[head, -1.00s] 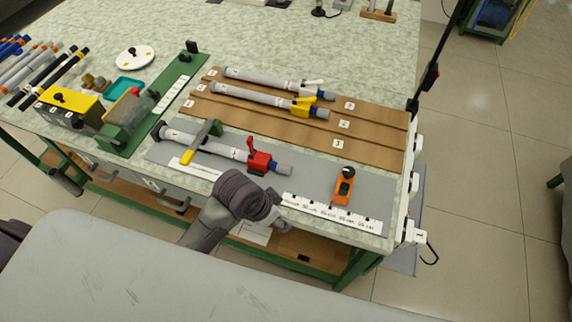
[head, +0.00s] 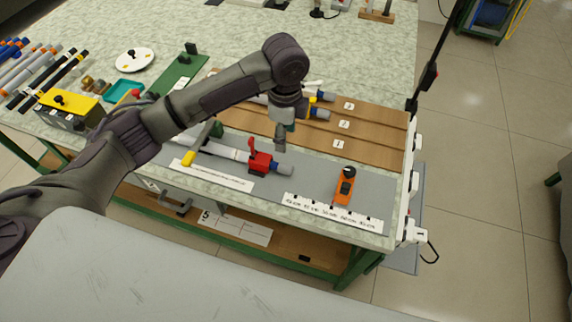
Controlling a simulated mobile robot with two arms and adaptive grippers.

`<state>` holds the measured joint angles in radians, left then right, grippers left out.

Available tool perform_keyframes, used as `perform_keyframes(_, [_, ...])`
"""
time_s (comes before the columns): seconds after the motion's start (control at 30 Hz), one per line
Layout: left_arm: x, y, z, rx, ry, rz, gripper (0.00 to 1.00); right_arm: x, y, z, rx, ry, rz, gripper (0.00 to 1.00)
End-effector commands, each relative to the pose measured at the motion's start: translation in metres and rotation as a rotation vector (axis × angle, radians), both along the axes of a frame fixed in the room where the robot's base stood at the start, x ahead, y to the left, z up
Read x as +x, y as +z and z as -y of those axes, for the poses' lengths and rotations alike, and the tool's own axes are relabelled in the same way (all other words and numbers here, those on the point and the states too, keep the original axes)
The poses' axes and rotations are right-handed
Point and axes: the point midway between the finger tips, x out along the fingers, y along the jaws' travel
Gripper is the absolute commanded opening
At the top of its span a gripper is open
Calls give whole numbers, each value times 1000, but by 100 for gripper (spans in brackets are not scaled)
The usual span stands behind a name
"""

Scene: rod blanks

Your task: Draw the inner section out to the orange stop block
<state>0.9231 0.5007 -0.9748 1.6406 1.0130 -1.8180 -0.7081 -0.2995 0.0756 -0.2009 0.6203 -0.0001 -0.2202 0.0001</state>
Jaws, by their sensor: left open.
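The telescopic rod lies on the grey mat (head: 315,180). Its grey outer tube (head: 222,151) is partly behind my left arm, under a green clamp with a yellow handle (head: 188,158). A red lever clamp (head: 261,163) sits at the tube's right end. The short inner section (head: 284,169), with a blue band, sticks out to the right of it. The orange stop block (head: 344,187) with a black knob stands further right, apart from the inner section. My left gripper (head: 281,147) points down just above and behind the inner section, open, its fingers small in view. My right gripper is not in view.
A white scale strip (head: 333,212) runs along the mat's front edge by the stop block. Behind, brown grooved boards (head: 375,143) carry other rods, partly hidden by my arm. A yellow-topped box (head: 70,103) stands left. The mat between inner section and stop block is clear.

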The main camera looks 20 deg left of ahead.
Motion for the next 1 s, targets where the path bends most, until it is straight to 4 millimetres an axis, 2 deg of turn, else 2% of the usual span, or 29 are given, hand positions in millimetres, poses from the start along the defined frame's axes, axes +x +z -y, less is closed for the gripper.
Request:
perform_keyframes(0.17, [-1,-17,-1,3,-2,-7,57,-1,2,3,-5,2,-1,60])
perform_keyframes(0.5, [-1,-88,0,2,-1,-3,57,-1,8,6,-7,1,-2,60])
perform_keyframes(0.7, [0,-120,0,1,-1,-1,57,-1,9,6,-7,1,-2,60])
perform_keyframes(0.83, [0,-132,0,1,-1,0,57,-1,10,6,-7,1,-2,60])
perform_keyframes(1.0, [0,-136,0,1,-1,1,57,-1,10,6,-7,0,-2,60])
